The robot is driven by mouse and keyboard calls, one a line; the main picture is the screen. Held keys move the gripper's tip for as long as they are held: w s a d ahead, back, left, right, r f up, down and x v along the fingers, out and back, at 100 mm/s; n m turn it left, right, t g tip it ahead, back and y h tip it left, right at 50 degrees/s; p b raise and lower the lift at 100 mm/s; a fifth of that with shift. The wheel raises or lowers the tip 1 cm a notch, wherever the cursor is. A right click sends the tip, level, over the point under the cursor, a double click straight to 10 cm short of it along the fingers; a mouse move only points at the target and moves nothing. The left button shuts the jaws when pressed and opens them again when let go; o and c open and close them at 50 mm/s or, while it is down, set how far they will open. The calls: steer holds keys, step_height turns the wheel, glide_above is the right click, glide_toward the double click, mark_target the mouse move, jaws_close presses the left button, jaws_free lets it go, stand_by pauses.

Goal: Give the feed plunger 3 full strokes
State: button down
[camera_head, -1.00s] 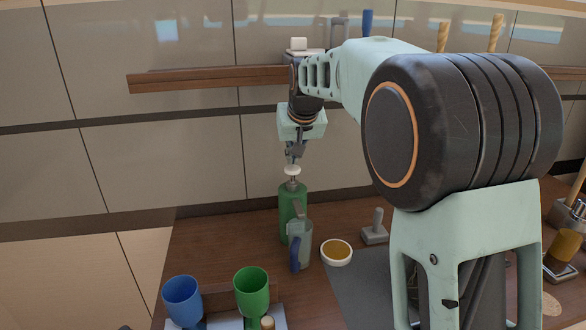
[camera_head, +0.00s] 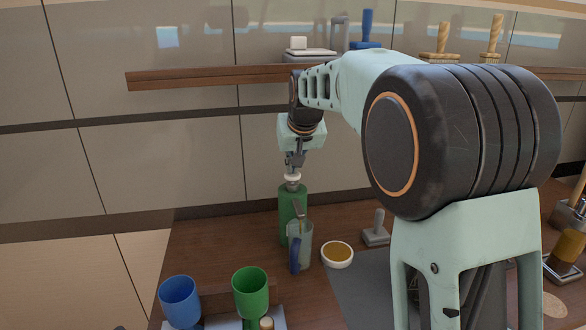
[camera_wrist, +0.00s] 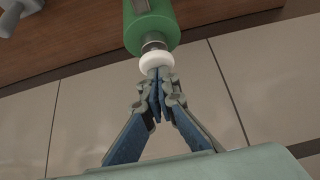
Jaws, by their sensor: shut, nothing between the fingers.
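The feed plunger is a green cylinder (camera_head: 292,207) standing upright on the wooden counter, with a white round knob (camera_head: 292,178) on a short metal rod at its top. In the wrist view the green body (camera_wrist: 152,22) and the white knob (camera_wrist: 157,62) show, with a short piece of metal rod between them. My gripper (camera_head: 293,166) is shut and empty, directly above the knob and pointing down. In the wrist view its fingertips (camera_wrist: 158,75) are at the knob's top and appear to touch it.
A clear jug with a blue handle (camera_head: 300,246) stands in front of the plunger. A small bowl (camera_head: 337,254) and a grey stamp-like tool (camera_head: 376,230) are to its right. Blue (camera_head: 180,298) and green (camera_head: 251,290) cups stand in front. A wooden shelf (camera_head: 200,78) runs behind.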

mark_target(293, 175)
stand_by(0.3)
steer(key=shift+r+p, duration=1.35)
steer(key=shift+r, duration=0.25)
steer(key=shift+f, duration=0.1)
steer(key=shift+f+b, duration=1.2)
steer(key=shift+f, duration=0.3)
steer(key=shift+r+p, duration=1.3)
steer(key=shift+r, duration=0.3)
step_height(293, 175, up, 5)
steer(key=p, duration=0.4)
